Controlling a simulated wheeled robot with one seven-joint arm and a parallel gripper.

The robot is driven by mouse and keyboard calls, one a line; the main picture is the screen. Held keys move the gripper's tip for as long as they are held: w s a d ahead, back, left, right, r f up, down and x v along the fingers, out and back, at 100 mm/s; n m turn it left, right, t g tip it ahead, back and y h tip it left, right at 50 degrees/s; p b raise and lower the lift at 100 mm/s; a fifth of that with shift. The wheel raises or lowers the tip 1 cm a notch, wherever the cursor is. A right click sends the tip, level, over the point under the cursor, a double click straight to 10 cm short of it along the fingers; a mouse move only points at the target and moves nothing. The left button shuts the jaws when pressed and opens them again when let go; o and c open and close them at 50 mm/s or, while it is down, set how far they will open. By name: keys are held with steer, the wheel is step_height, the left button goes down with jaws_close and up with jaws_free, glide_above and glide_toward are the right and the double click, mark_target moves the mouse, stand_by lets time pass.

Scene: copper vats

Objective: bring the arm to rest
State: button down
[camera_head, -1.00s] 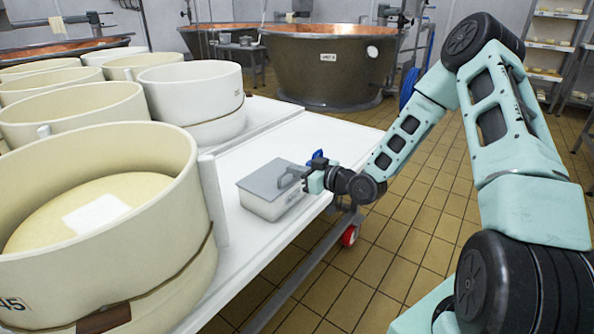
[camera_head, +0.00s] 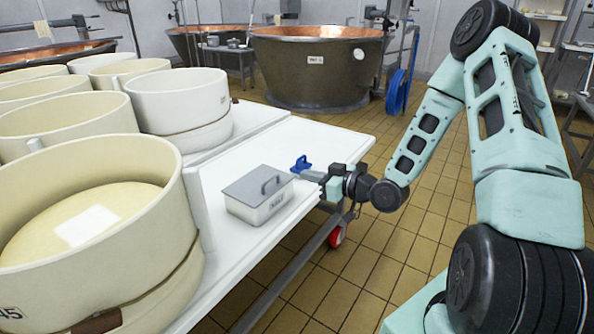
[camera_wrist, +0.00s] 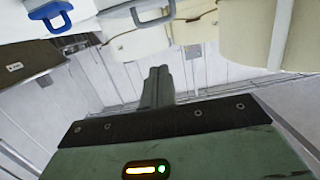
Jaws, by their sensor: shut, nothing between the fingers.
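My gripper (camera_head: 308,176) is at the right edge of the white table (camera_head: 335,145), its fingers together and pointing left. In the wrist view its closed fingers (camera_wrist: 157,86) have nothing between them. Left of it, a grey lidded box (camera_head: 258,196) with a dark handle stands on the table, apart from the fingers. The box's handle also shows at the top of the wrist view (camera_wrist: 152,20). A small blue-handled item (camera_head: 300,164) is just behind the fingertips in the head view; I cannot tell its full shape.
Several cream round moulds (camera_head: 95,215) crowd the table's left side, the nearest holding a pale cheese. Copper vats (camera_head: 318,72) stand behind. A blue hose reel (camera_head: 398,90) hangs beyond the arm. Tiled floor (camera_head: 415,235) is open right of the table.

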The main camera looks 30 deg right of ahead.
steer(key=s+a+n+g+h, duration=0.1)
steer(key=s+a+n+g, duration=0.2)
steer(key=a, duration=0.5)
steer(key=s+a+g+h, duration=0.25)
steer(key=a+g, duration=0.35)
steer(key=a, duration=0.3)
steer(key=s+a+r+g+h, duration=0.1)
steer(key=s+a+r+g, duration=0.15)
steer(key=s, duration=0.55)
steer(key=s+a+r+g+h, duration=0.1)
steer(key=s+a+r, duration=0.2)
steer(key=s, duration=0.5)
steer(key=s+a+r+g, duration=0.2)
steer(key=s+a+r, duration=0.1)
steer(key=s, duration=0.5)
step_height(320, 180, up, 21)
steer(key=p, duration=2.1)
steer(key=shift+s, duration=0.15)
